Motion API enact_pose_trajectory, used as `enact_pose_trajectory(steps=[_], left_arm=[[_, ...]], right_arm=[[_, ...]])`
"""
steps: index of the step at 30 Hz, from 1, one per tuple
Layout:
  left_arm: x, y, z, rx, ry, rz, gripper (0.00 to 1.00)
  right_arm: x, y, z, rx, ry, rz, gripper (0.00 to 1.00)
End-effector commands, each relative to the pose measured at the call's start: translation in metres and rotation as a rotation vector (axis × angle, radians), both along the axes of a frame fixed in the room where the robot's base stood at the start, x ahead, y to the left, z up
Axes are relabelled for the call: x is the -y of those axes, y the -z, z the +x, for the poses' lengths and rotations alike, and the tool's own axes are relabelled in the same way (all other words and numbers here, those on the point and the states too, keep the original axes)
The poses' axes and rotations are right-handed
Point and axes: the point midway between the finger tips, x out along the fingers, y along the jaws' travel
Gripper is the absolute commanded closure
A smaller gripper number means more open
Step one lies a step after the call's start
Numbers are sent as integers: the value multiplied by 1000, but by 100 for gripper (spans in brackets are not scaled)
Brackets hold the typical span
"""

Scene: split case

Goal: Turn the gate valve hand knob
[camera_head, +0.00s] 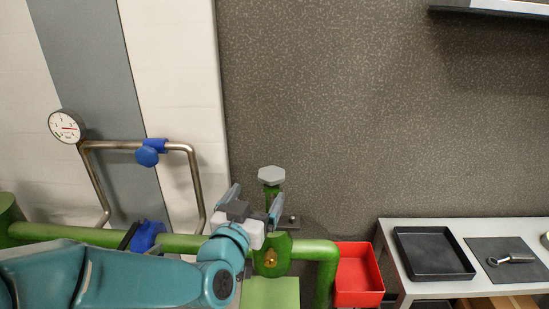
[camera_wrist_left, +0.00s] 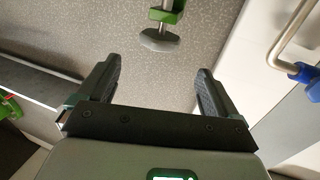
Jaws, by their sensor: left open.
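The gate valve hand knob (camera_head: 271,174) is a grey, faceted disc on top of a green stem. The stem rises from the green pipework behind my left gripper. In the left wrist view the knob (camera_wrist_left: 160,41) shows above and beyond the fingertips, roughly centred between them but not inside the jaws. My left gripper (camera_head: 255,199) is open and empty, just in front of and below the knob; its two fingers are spread apart in the wrist view (camera_wrist_left: 156,68). The lower part of the stem is partly hidden by the gripper. My right gripper is in neither view.
A green pipe (camera_head: 327,270) runs low across the scene. A bent steel pipe with a blue knob (camera_head: 147,156) and a gauge (camera_head: 66,126) stand at left. A red bin (camera_head: 359,297) is right of the pipe; a bench (camera_head: 389,240) with a black tray (camera_head: 433,253) is farther right.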

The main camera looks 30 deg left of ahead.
Motion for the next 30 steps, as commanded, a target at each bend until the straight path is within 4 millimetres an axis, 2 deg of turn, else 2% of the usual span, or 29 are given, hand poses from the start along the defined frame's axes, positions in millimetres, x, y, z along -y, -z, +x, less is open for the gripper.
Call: enact_pose_trajectory(steps=[1,9,15,20,28,29,30], left_arm=[[-3,2,13,-2,-1,-1,7],[-21,1,75,-1,0,0,7],[-30,2,108,0,0,-1,7],[-34,3,119,1,0,-1,7],[-34,3,120,1,0,-1,7],[-34,3,120,1,0,-1,13],[-34,3,120,1,0,-1,26]], right_arm=[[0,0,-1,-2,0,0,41],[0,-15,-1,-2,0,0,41],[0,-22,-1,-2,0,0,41],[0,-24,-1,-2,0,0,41],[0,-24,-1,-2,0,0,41],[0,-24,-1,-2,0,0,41],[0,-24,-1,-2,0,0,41]])
